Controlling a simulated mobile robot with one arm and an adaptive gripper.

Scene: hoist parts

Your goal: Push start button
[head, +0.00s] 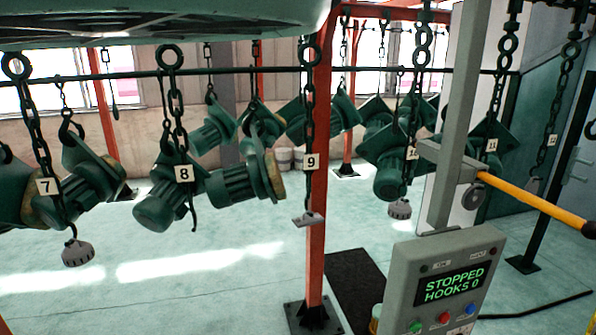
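The grey control box (400,277) stands at the lower right on a grey post. Its dark screen (454,285) reads "STOPPED HOOKS 0" in green letters. Below the screen are a green button (415,326), a red button (444,318) and a blue button (470,308). No start label is legible. Two small labelled lamps sit above the screen. My gripper is not in view, and nothing touches the buttons.
A yellow bar (530,204) extends right from the post. Chains with hooks and number tags hang across the view, several with green motors (235,184). A red column (317,230) stands left of the box. The pale floor (190,275) is open at left.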

